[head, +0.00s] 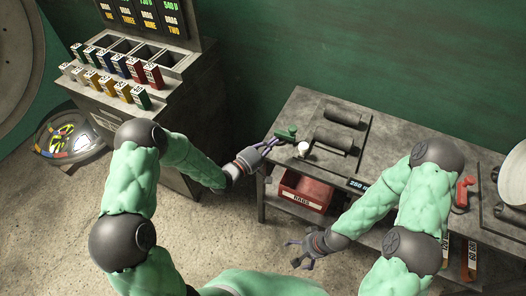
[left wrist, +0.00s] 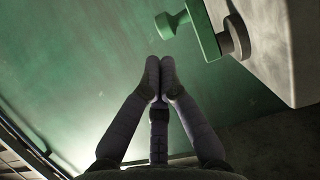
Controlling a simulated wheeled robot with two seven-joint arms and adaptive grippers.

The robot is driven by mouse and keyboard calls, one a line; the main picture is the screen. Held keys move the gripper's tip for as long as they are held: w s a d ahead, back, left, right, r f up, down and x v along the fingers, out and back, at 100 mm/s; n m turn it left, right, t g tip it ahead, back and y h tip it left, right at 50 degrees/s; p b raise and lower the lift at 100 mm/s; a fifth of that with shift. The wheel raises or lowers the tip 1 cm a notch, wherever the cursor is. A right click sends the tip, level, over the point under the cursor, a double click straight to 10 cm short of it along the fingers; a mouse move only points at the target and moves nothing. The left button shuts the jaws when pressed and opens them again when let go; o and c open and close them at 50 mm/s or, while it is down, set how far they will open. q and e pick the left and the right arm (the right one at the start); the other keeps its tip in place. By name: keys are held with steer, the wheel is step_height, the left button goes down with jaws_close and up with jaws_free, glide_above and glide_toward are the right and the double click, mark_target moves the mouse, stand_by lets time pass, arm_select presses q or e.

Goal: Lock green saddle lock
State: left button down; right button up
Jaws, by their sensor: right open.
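The green saddle lock (head: 285,134) is a small green lever with a knob at the left end of the workbench top. In the left wrist view the green lever (left wrist: 203,28) shows close up at the top, with a round knob on its left and a grey pivot on its right. My left gripper (head: 272,144) is just left of the lock, off the bench's left edge. Its fingertips (left wrist: 160,75) meet with nothing between them, below and left of the lever and apart from it. My right gripper (head: 293,255) is open and empty, low in front of the bench.
Two dark rollers (head: 339,126) and a white round knob (head: 304,149) are beside the lock on the bench (head: 300,101). A red rags bin (head: 304,191) sits below. A red lever (head: 464,191) is at the right. A cabinet with coloured blocks (head: 139,97) stands left.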

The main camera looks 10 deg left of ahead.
mark_target(289, 130)
arm_select(q)
steer(key=shift+b+x, duration=0.7)
steer(key=shift+x, duration=2.45)
arm_select(e)
steer(key=shift+f, duration=0.85)
